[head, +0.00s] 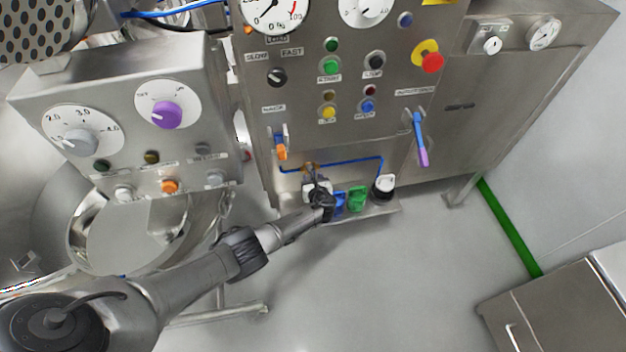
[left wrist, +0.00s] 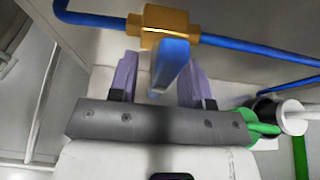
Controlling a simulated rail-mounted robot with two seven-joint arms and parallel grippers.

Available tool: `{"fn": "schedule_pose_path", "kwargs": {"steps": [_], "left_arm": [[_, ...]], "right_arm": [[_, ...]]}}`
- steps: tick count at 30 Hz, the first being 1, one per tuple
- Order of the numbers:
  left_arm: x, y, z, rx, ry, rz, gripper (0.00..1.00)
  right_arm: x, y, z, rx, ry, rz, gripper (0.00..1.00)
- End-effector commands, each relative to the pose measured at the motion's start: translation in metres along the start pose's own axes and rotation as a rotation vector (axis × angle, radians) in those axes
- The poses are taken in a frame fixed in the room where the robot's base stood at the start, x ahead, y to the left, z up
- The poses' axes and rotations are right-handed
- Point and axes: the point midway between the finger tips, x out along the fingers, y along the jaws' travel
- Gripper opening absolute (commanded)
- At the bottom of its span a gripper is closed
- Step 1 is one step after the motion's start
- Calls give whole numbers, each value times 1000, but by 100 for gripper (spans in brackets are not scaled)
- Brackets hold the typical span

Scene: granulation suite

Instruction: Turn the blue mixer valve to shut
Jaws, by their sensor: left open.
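The mixer valve has a brass body (left wrist: 165,22) on a blue pipe, with a flat blue handle (left wrist: 170,66) pointing out toward the wrist camera. In the head view the brass body (head: 308,166) is small and the handle is hidden by my gripper. My left gripper (left wrist: 159,75) is open, with one purple finger on each side of the handle. In the head view the gripper (head: 314,182) is at the valve, low on the steel panel. My right gripper is not in view.
Just right of my gripper, a low shelf holds a blue item (head: 339,204), a green item (head: 357,199) and a white-topped black item (head: 384,186). An orange-handled lever (head: 281,150) is above left. A blue-purple lever (head: 420,140) is further right. The floor in front is clear.

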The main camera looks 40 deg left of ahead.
Motion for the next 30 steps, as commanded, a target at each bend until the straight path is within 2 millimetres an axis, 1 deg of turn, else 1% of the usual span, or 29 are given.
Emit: {"fn": "schedule_pose_path", "kwargs": {"steps": [5, 8, 11, 15, 21, 25, 30], "left_arm": [[-2, 0, 1, 0, 0, 0, 45], [-10, 0, 2, 1, 1, 0, 45], [-24, 0, 4, 0, 1, -1, 45], [-52, 0, 5, 0, 2, -3, 45], [-91, 0, 3, 0, 2, -2, 45], [-111, 0, 2, 0, 1, -2, 45], [-129, 0, 1, 1, 1, -1, 45]], "right_arm": [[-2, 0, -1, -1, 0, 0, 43], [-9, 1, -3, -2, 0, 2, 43], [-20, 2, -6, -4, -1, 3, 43], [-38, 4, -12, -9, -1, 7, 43], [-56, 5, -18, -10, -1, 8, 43], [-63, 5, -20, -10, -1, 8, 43], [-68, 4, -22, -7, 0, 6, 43]]}}
